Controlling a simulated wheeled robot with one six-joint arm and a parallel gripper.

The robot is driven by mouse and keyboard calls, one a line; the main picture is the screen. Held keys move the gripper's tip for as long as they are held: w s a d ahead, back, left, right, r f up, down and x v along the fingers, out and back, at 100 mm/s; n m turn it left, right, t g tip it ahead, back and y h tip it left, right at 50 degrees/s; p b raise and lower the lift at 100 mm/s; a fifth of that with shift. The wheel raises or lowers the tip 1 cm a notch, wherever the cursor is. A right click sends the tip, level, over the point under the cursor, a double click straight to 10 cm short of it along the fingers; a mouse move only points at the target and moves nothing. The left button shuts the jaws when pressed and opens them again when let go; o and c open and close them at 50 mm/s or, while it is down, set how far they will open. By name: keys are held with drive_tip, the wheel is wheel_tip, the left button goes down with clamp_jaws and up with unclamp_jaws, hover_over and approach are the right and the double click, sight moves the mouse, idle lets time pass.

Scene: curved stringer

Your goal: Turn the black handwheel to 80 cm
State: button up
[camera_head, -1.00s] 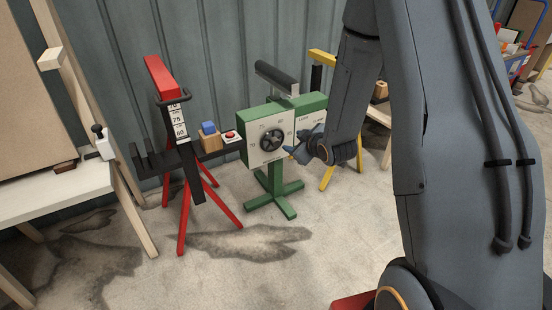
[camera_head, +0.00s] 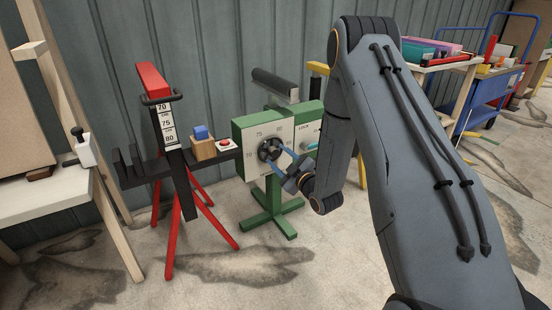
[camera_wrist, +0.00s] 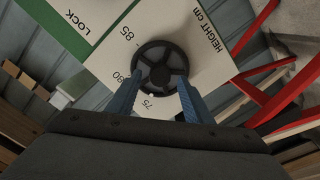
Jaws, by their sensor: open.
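The black handwheel (camera_head: 270,149) sits on a white dial plate (camera_head: 252,141) on the front of a green stand (camera_head: 268,207). In the wrist view the spoked handwheel (camera_wrist: 160,67) is near the top centre, with numbers 75, 80 and 85 and "HEIGHT cm" printed around it. My gripper (camera_wrist: 157,84) is open. Its two blue fingers reach to the near rim of the wheel, one at each side; whether they touch it I cannot tell. In the head view my gripper (camera_head: 285,159) is just right of the wheel. The pointer reading is not clear.
A red trestle (camera_head: 170,195) with a height scale (camera_head: 166,124) stands to the left. A wooden block with a blue top (camera_head: 202,139) and a red button (camera_head: 227,145) lie between. A LOCK panel (camera_head: 311,133) is right of the dial. A blue cart (camera_head: 487,100) stands far right.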

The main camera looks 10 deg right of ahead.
drive_tip(key=shift+x, duration=0.9)
drive_tip(key=c, duration=0.8)
drive_tip(key=shift+a, duration=0.1)
drive_tip(key=shift+c, duration=1.3)
drive_tip(key=shift+m, duration=0.3)
drive_tip(key=m+p, duration=0.3)
drive_tip(key=m, duration=0.1)
drive_tip(key=shift+r+m, duration=0.1)
drive_tip(key=shift+m, duration=0.2)
drive_tip(key=m+p, duration=0.3)
drive_tip(key=m, duration=0.3)
drive_tip(key=shift+m, duration=0.4)
